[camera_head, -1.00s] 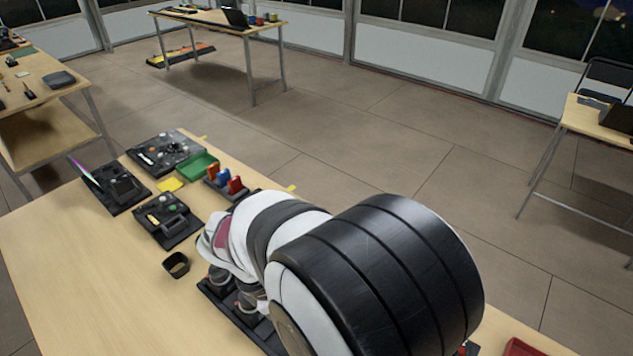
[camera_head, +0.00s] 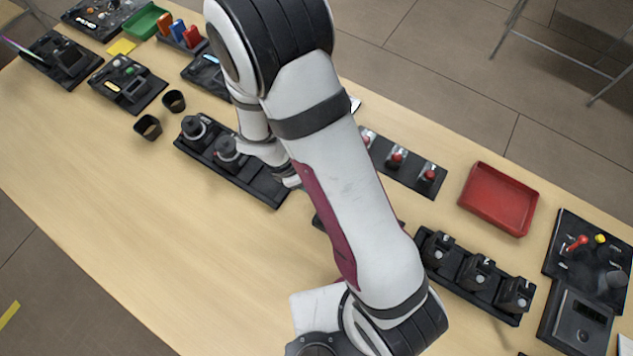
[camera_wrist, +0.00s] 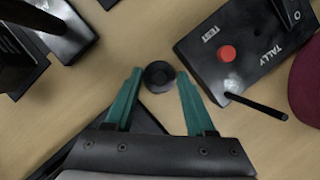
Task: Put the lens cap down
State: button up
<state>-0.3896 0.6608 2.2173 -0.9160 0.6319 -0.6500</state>
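The lens cap (camera_wrist: 160,77) is a small black round disc in the wrist view. It lies between the tips of my gripper's teal fingers (camera_wrist: 160,74), which appear to touch it on both sides. Bare wooden table top shows around it; its height above the table is hard to judge. In the head view, my arm hides the gripper and the cap.
A black box with a red button marked TEST and TALLY (camera_wrist: 232,60) is close right of the fingers. On the table (camera_head: 140,220) are a black rack with two lenses (camera_head: 262,188), black cups (camera_head: 148,127) and a red tray (camera_head: 498,200). The near-left table is clear.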

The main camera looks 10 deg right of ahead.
grip_shut()
